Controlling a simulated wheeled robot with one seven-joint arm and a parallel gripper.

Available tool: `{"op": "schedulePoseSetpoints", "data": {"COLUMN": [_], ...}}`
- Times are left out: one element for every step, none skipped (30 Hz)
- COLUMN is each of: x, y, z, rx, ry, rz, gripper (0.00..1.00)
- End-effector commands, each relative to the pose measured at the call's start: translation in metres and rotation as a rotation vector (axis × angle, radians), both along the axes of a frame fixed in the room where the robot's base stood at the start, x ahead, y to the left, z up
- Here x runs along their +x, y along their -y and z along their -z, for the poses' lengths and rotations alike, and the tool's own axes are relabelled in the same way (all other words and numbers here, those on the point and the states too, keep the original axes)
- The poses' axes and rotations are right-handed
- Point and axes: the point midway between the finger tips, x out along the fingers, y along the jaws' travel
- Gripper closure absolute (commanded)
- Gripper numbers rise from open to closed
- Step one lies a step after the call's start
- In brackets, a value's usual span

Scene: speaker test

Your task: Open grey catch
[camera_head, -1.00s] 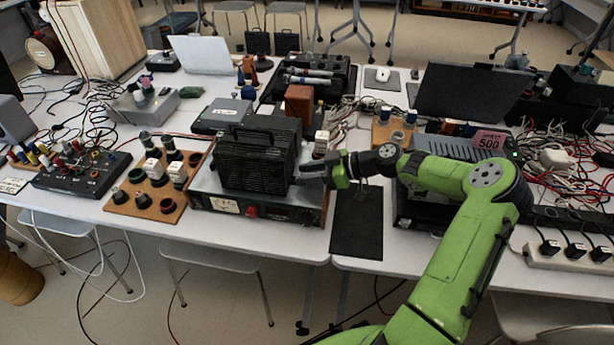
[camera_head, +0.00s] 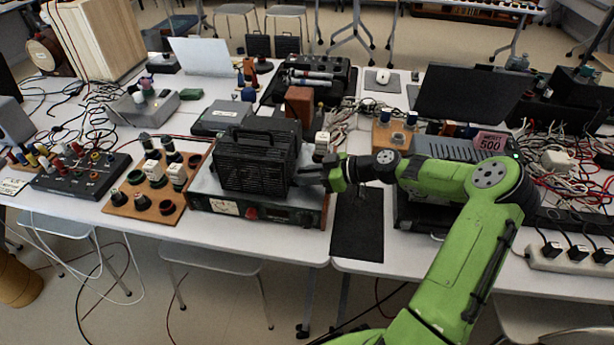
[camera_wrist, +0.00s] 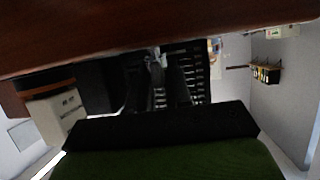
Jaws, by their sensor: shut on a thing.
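A black speaker case (camera_head: 256,160) with a ribbed front and a top handle stands on a grey instrument on the left table. My gripper (camera_head: 308,176) is at the case's right side, its fingers touching or very close to it. In the wrist view, the two dark fingers of my gripper (camera_wrist: 159,72) reach up to a small light grey catch (camera_wrist: 156,59) and are shut on it. The catch is too small and covered to make out in the head view. Whether it is open cannot be seen.
The grey instrument (camera_head: 228,207) with a red knob lies under the case. A wooden board with sockets (camera_head: 120,210) is to the left. A brown block (camera_head: 299,103) stands behind. A black mat (camera_head: 358,235) lies clear below my wrist. Cables crowd the right table.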

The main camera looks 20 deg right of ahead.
Motion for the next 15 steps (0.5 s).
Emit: {"op": "schedulePoseSetpoints", "data": {"x": [-0.0008, -0.0008, -0.0009, -0.001, -0.0011, -0.0011, -0.001, -0.0011, -0.0011, -0.0013, -0.0013, -0.0013, -0.0012, -0.0012, -0.0012], "y": [-0.0001, -0.0001, -0.0002, -0.0004, -0.0006, -0.0006, -0.0006, -0.0008, -0.0007, -0.0009, -0.001, -0.0011, -0.0012, -0.0017, -0.0018], "z": [0.002, 0.0022, 0.0025, 0.0026, 0.0029, 0.0032, 0.003, 0.0032, 0.0036, 0.0036, 0.0035, 0.0035, 0.0034, 0.0032, 0.0031], "rx": [-0.003, -0.003, -0.003, -0.004, -0.004, -0.003, -0.004, -0.004, -0.005, -0.005, -0.004, -0.004, -0.005, -0.004, -0.004], "ry": [0.0, 0.001, 0.001, 0.0, 0.0, 0.0, 0.001, 0.0, 0.001, 0.0, 0.0, 0.0, 0.001, 0.001, 0.002], "rz": [0.027, 0.048, 0.076, 0.1, 0.123, 0.159, 0.186, 0.213, 0.251, 0.279, 0.307, 0.345, 0.373, 0.401, 0.439], "gripper": [1.0, 1.0, 1.0, 1.0, 1.0, 1.0, 1.0, 1.0, 1.0, 1.0, 1.0, 1.0, 1.0, 1.0, 1.0]}}
